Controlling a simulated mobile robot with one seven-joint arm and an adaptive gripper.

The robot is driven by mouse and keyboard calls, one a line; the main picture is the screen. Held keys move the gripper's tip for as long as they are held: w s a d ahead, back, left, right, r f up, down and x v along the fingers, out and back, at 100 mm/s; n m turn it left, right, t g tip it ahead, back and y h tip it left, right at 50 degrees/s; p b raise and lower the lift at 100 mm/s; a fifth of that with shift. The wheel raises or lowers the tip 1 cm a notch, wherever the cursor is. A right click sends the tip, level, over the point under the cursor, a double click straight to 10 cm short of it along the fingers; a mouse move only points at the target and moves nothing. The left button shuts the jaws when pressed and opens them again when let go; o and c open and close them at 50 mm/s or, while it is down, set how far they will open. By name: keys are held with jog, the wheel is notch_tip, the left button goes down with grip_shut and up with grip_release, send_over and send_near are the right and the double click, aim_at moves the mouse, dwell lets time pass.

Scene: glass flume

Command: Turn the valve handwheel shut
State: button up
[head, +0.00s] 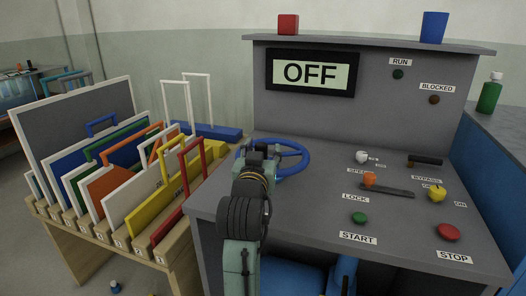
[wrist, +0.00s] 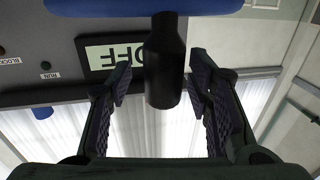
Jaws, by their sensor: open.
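The blue valve handwheel (head: 306,161) sits at the left of the grey console's sloping top, partly hidden behind my arm. My gripper (head: 262,149) is at the wheel's near left side. In the wrist view, part of the blue wheel (wrist: 140,7) crosses the top edge. A dark round handle (wrist: 165,62) sticks out from it between the fingers of my gripper (wrist: 161,75). The fingers are open, with a gap on each side of the handle. The console display (head: 310,73) reads OFF.
The console top holds a green START button (head: 359,218), a red STOP button (head: 449,232), an orange-knobbed slider (head: 370,179) and a yellow knob (head: 436,194), all right of the wheel. A wooden rack (head: 172,249) of coloured framed panels stands close on the left.

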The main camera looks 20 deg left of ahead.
jog(key=s+d, duration=0.1)
jog(key=s, duration=0.6)
jog(key=shift+s, duration=0.25)
jog(key=shift+d, duration=0.1)
